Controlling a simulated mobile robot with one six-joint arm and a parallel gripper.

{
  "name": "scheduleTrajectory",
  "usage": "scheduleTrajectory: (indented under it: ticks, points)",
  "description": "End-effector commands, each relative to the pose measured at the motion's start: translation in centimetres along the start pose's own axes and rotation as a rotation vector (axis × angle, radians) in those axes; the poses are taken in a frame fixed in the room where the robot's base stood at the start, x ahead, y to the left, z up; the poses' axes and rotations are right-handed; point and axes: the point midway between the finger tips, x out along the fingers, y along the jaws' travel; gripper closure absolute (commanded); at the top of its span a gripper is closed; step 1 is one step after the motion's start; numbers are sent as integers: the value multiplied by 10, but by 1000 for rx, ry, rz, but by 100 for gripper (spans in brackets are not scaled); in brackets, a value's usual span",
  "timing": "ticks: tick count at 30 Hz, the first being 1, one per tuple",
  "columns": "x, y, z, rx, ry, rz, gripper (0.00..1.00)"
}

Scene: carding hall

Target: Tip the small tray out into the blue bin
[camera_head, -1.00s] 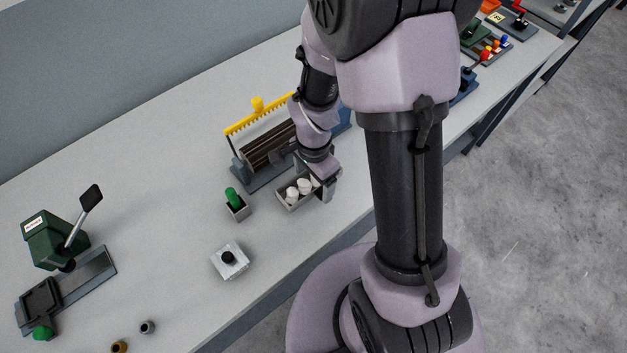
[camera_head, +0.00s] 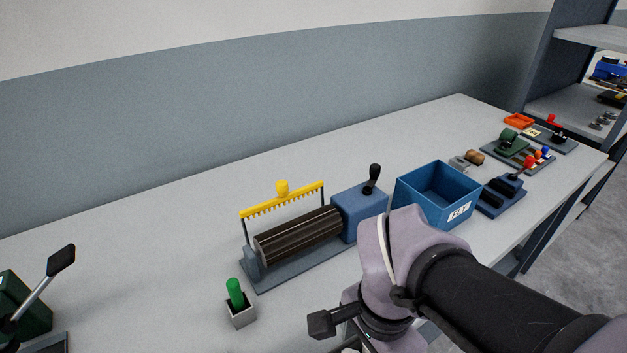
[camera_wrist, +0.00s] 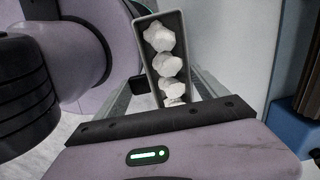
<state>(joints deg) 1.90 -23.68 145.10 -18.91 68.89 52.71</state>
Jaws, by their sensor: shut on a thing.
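The small tray (camera_wrist: 187,62) is a narrow grey box holding several white lumps (camera_wrist: 168,66). In the head view my forearm and wrist fill the lower right, and the tray and the fingertips are hidden or out of frame. The blue bin (camera_head: 417,206) stands open on the bench, farther back and right of my wrist, with a white label on its front. What is inside it is mostly hidden by its walls.
A roller machine (camera_head: 300,236) with a yellow comb stands left of the bin. A small grey holder with a green peg (camera_head: 236,294) is near the front. A dark blue device (camera_head: 500,196) sits close on the bin's right. A green lever device (camera_head: 25,305) is at far left.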

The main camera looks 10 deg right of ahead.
Motion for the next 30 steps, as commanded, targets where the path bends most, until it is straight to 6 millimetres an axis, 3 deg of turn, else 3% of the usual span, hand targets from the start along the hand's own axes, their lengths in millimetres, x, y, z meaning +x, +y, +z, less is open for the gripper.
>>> scheduleTrajectory:
  ticks: [5,8,11,15,18,22,27,30]
  points:
    - [-72,-46,-28,144,-1,4,65]
    - [-112,-84,-56,264,-1,3,65]
    - [-150,-125,-92,405,-1,5,65]
    - [-194,-183,-159,636,-1,5,65]
    - [-210,-216,-212,807,0,4,65]
    - [-216,-242,-280,1030,-1,5,65]
    - [-202,-248,-356,1302,-1,2,65]
    - [-188,-242,-385,1422,-1,0,65]
